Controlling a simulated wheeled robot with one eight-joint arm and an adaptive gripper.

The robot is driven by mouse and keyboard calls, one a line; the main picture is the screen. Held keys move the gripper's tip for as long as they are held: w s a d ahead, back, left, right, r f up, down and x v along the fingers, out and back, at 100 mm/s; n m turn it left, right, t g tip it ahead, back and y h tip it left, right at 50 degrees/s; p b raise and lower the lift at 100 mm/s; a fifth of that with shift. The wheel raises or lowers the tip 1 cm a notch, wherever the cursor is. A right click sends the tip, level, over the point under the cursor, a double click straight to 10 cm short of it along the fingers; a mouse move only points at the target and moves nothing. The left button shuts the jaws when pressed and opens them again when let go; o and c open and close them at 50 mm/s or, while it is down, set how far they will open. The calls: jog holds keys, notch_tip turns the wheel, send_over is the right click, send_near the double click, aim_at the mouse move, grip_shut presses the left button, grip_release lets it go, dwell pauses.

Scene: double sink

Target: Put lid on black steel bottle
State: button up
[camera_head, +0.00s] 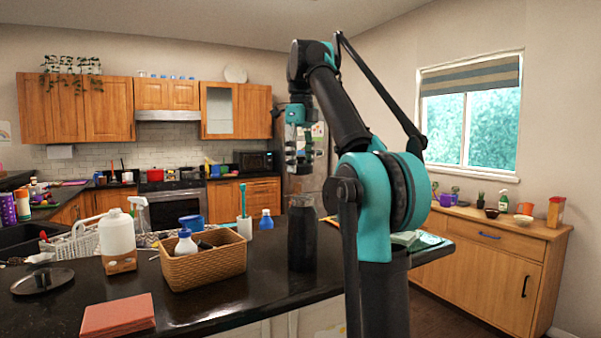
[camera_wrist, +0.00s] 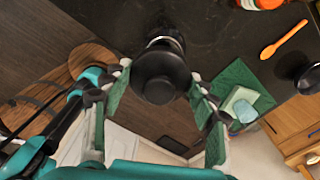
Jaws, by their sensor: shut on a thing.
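The black steel bottle (camera_head: 301,238) stands upright on the dark counter near its front edge in the head view. My gripper (camera_head: 298,158) is above it, with a gap between the fingers and the bottle top. In the wrist view, my gripper (camera_wrist: 158,85) is shut on a round black lid (camera_wrist: 160,82) between its two fingertips. A silver ring shows just beyond the lid; I cannot tell if it belongs to the lid or to the bottle's neck. The lid hides most of what lies under it.
A wicker basket (camera_head: 205,268) with a white bottle stands left of the black bottle. A large white jug (camera_head: 118,235) and a reddish-brown pad (camera_head: 118,315) are farther left. A wooden spoon (camera_wrist: 283,40) and a green mat (camera_wrist: 238,76) lie to the right in the wrist view.

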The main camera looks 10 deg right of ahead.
jog(key=shift+w+d, duration=0.2)
jog(key=shift+d, duration=0.1)
jog(key=shift+f, duration=3.05)
jog(key=shift+f, duration=0.15)
jog(key=o, duration=1.2)
jog(key=o, duration=0.4)
